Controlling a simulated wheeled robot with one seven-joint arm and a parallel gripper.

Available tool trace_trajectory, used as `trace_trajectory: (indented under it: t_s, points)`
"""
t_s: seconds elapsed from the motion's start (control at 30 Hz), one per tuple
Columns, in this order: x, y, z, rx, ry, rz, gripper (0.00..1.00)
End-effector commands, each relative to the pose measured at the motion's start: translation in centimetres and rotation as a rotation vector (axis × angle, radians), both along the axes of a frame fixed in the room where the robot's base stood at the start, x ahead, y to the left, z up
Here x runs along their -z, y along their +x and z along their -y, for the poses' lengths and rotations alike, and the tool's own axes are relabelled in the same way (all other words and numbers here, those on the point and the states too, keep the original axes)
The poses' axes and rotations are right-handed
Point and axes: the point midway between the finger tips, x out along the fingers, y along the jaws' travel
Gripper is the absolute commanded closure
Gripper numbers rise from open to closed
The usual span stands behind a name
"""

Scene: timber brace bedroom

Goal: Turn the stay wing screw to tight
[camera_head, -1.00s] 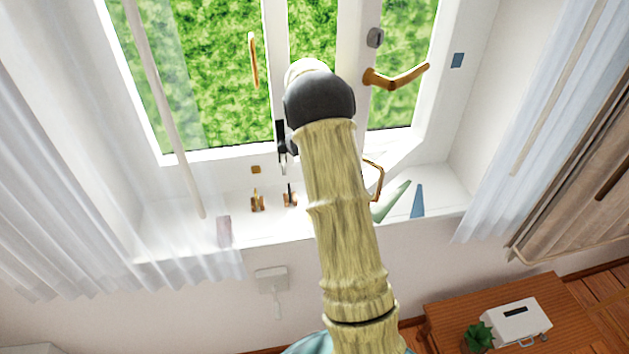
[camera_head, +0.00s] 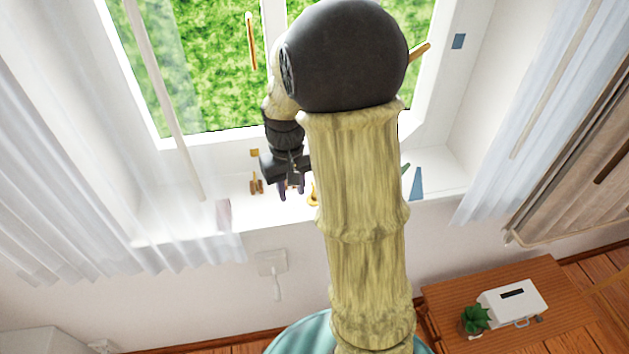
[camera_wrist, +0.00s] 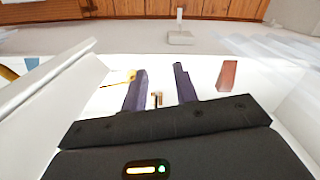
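My gripper (camera_head: 291,188) points down over the white window sill (camera_head: 440,180), its two dark purple fingers apart. In the wrist view the gripper (camera_wrist: 160,69) is open. A small copper-coloured fitting (camera_wrist: 156,98) shows between the fingers; I cannot tell whether they touch it. It looks like the stay's wing screw, but its turn position is unclear. Another small brass fitting (camera_head: 256,184) stands on the sill just left of the gripper. A brass loop-shaped piece (camera_head: 313,190) shows partly to the right, largely hidden by my arm.
A pinkish block (camera_head: 223,214) lies on the sill at left; it looks red-brown in the wrist view (camera_wrist: 227,76). A blue wedge (camera_head: 416,184) stands at right. Window frames, a brass handle (camera_head: 420,52) and sheer curtains (camera_head: 55,160) border the space. A side table (camera_head: 440,302) stands lower right.

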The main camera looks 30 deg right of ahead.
Motion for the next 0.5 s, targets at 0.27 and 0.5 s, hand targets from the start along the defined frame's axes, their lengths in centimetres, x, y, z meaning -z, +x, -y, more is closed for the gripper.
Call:
trace_trajectory:
  t_s: [0.27,0.5]
  points:
    - [0.3,-7.8,-4.6,-0.042,0.004,0.187,0.71]
    - [0.7,-10.1,-5.5,-0.048,0.007,0.242,0.71]
